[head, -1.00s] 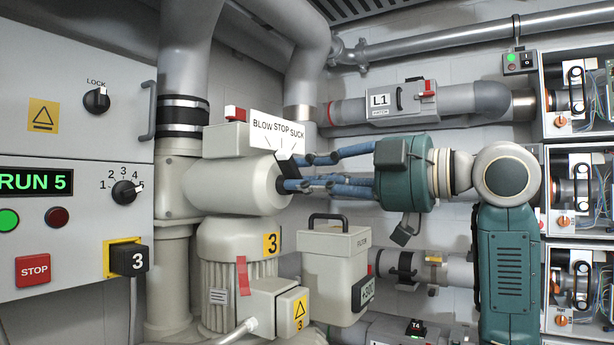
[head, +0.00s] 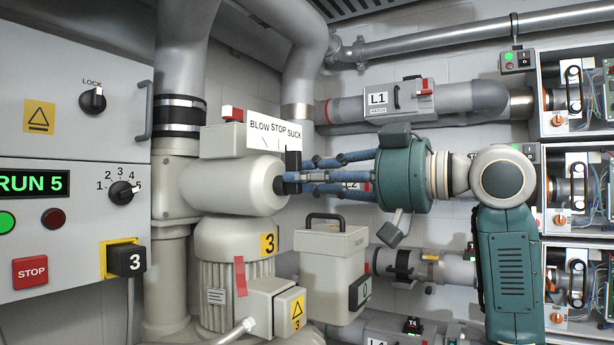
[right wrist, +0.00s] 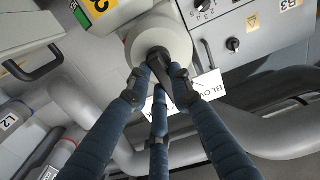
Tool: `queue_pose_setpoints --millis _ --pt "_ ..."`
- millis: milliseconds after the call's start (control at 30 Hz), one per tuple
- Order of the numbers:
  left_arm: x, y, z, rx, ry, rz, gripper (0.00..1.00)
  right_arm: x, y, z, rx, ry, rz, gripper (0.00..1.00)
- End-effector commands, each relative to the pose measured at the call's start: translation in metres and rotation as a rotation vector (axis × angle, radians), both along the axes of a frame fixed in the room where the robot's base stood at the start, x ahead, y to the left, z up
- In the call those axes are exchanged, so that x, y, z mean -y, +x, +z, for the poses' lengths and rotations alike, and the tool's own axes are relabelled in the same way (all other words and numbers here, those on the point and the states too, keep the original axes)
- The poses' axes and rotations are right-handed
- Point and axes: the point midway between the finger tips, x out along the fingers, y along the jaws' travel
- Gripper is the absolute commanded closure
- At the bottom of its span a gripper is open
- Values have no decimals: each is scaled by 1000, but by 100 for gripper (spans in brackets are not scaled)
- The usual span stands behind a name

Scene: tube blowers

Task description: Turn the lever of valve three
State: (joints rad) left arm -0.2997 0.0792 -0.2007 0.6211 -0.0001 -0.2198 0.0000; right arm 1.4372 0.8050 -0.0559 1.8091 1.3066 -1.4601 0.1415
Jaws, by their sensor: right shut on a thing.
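The black lever (head: 293,161) of valve three stands at the right end of a cream cylinder (head: 232,184), above a motor marked with a yellow 3 (head: 269,244). It looks about upright in front of the BLOW STOP SUCK plate (head: 273,133); its exact mark is hard to read. My right gripper (head: 292,177) has its blue fingers closed around the lever from the right. In the right wrist view the fingers meet on the dark lever (right wrist: 159,97), in front of the round cream end (right wrist: 176,42). The fingertips partly hide the lever. My left gripper is not in view.
A control cabinet (head: 75,236) with a RUN 5 display (head: 34,180) stands at the left. A canister (head: 330,260) with a handle hangs below my right gripper. Pipe L1 (head: 475,99) runs behind, and open equipment racks (head: 540,225) stand at the right.

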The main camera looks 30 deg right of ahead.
Motion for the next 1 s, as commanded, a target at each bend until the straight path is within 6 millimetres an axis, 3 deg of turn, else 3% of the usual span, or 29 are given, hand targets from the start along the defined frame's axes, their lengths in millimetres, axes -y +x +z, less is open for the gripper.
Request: queue_pose_setpoints --millis 567,600,700,1000 --pt "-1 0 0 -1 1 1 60 1 0 -1 -20 31 -1 100" --pt "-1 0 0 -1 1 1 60 1 0 -1 -20 31 -1 76" --pt "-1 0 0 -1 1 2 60 1 0 -1 -20 31 -1 60" --pt "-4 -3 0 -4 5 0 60 2 -1 0 -19 32 -1 60"
